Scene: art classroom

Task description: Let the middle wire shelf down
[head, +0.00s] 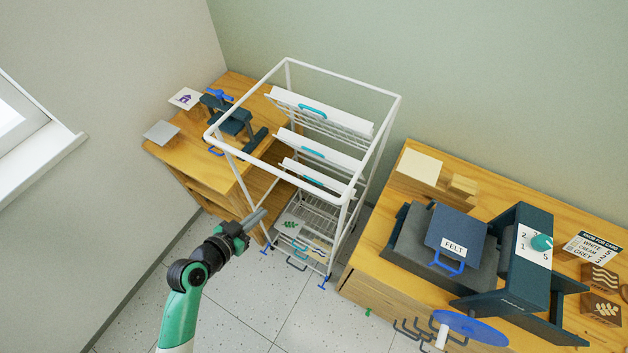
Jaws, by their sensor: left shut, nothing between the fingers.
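A white wire rack (377,150) stands between two wooden cabinets. Three shelves with white front bars and teal handles show in its upper part, all tilted up: a top shelf (345,122), a middle shelf (340,157) and a lower one (330,186). Flat wire shelves lie below, one with a green-printed sheet (291,225). My left gripper (260,214) is shut and empty. In the picture it is below and left of the middle shelf's handle (312,152), near the rack's front left post, apart from the handle. My right gripper is not in view.
The left cabinet (236,165) carries a small dark press (232,120) and cards. The right cabinet (365,262) carries a large press with a blue FELT plate (457,235). A blue wheel (470,327) and hooks stick out from its front. The floor (250,300) before the rack is clear.

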